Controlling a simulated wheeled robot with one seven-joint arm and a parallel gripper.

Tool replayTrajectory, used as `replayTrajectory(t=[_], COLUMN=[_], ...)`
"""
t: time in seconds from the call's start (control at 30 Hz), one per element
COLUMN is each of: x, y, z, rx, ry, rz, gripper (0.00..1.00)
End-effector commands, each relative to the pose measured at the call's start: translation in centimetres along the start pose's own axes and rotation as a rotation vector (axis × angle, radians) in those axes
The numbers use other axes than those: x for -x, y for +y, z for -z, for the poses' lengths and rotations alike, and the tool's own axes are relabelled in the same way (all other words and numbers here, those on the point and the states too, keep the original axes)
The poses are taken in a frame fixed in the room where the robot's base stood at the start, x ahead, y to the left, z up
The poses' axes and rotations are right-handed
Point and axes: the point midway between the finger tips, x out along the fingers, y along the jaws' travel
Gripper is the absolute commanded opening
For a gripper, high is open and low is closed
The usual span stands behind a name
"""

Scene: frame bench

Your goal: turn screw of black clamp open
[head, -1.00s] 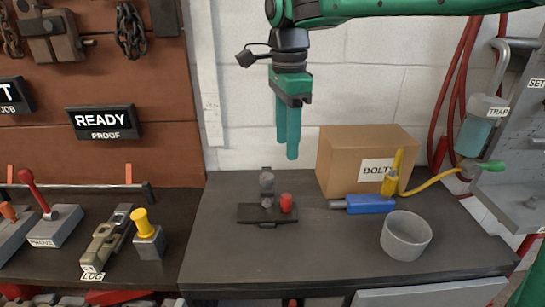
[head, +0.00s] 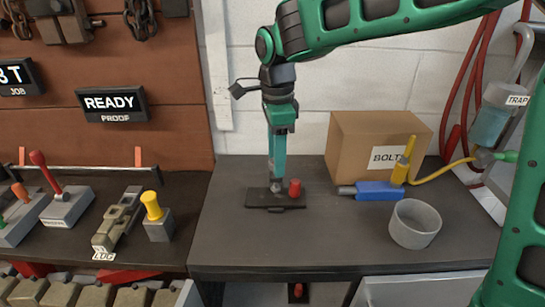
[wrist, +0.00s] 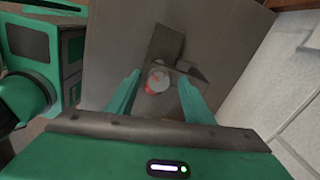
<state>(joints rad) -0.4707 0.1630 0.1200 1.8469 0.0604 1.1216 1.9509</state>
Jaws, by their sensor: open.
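The black clamp (head: 262,202) is a low dark base on the grey bench, with a grey round screw head (head: 275,188) and a red cylinder (head: 295,187) beside it. My gripper (head: 277,181) points straight down over the clamp, its fingertips at the screw head and partly hiding it. In the wrist view the gripper (wrist: 160,77) is open, one finger on each side of the grey screw head (wrist: 159,78). Part of the red cylinder (wrist: 151,87) shows below it, and the dark clamp base (wrist: 166,45) extends above. Contact with the screw cannot be told.
A cardboard box (head: 377,138) labelled BOLTS, a blue tool (head: 377,191) with a yellow hose, and a grey cup (head: 414,224) stand to the right. A yellow-knobbed block (head: 158,220) stands left. The bench front around the clamp is clear.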

Motion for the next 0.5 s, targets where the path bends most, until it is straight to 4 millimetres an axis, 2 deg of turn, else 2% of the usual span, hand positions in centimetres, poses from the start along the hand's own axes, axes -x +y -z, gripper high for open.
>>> replayTrajectory(t=[0.33,0.37,0.5], x=[-0.44,-0.44,-0.42], y=[0.01,0.01,0.0], z=[-0.01,-0.01,-0.02], rx=[0.0,0.0,0.001], ry=[0.0,0.0,0.0], rz=[0.0,0.0,0.001], gripper=[0.47,0.45,0.12])
